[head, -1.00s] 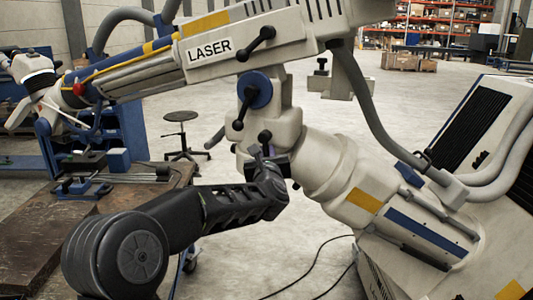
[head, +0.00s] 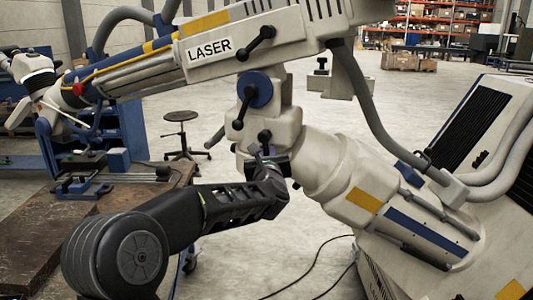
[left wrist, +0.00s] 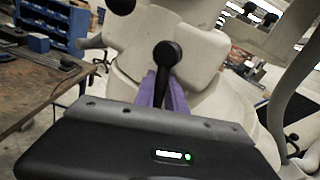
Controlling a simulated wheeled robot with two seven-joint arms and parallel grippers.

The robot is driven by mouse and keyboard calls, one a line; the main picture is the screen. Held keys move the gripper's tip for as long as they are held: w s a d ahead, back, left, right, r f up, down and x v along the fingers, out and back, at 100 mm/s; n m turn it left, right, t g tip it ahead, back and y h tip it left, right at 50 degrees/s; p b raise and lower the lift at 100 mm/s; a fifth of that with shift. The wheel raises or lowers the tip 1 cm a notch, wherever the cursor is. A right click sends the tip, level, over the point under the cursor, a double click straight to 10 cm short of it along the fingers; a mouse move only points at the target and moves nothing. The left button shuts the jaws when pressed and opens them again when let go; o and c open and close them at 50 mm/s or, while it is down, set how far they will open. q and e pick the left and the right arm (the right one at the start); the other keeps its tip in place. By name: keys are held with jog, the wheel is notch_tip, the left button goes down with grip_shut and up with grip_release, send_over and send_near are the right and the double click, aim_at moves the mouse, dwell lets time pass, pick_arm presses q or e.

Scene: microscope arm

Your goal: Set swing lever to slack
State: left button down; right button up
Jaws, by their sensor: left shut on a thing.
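A black lever with a ball end (head: 265,136) sits on the pale joint of the microscope arm, just below the blue round hub. I take it to be the swing lever, though no label shows on it. My left gripper (head: 268,157) is at this lever, shut on it below the ball. In the left wrist view the lever's black ball (left wrist: 167,53) stands up between the purple finger pads (left wrist: 165,92); its lower shaft is hidden by the gripper body. My right gripper is not in view.
Another black lever (head: 241,112) hangs from the blue hub (head: 258,88) just above my gripper. A third lever (head: 258,42) is beside the LASER label. A workbench (head: 100,205) with tools stands at the left. A stool (head: 180,117) is behind it.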

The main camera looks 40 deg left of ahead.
pick_arm(q)
jog(key=shift+w+d+n+h+b, duration=0.15)
jog(key=shift+d+n+h+b, duration=0.25)
jog(key=shift+n+b, duration=0.7)
jog(key=shift+w+d+r+n+g+h+b, duration=0.1)
jog(key=shift+d+r+n+g+h+b, duration=0.3)
jog(key=shift+n, duration=0.6)
jog(key=shift+w+d+r+n+h, duration=0.15)
jog(key=shift+r+n+h, duration=0.1)
jog(key=shift+n, duration=0.3)
jog(key=shift+s+d+r+n+h, duration=0.15)
jog(key=shift+r+n+h, duration=0.1)
jog(key=shift+n, duration=0.3)
jog(key=n+p, duration=0.1)
jog(key=r+n+h+p, duration=0.1)
jog(key=n, duration=0.1)
jog(key=shift+w+d+r+g+h, duration=0.1)
jog(key=shift+w+d+g+h, duration=0.1)
jog(key=shift+d+g+h, duration=0.1)
jog(key=c, duration=1.4)
grip_release()
jog(key=shift+s, duration=0.1)
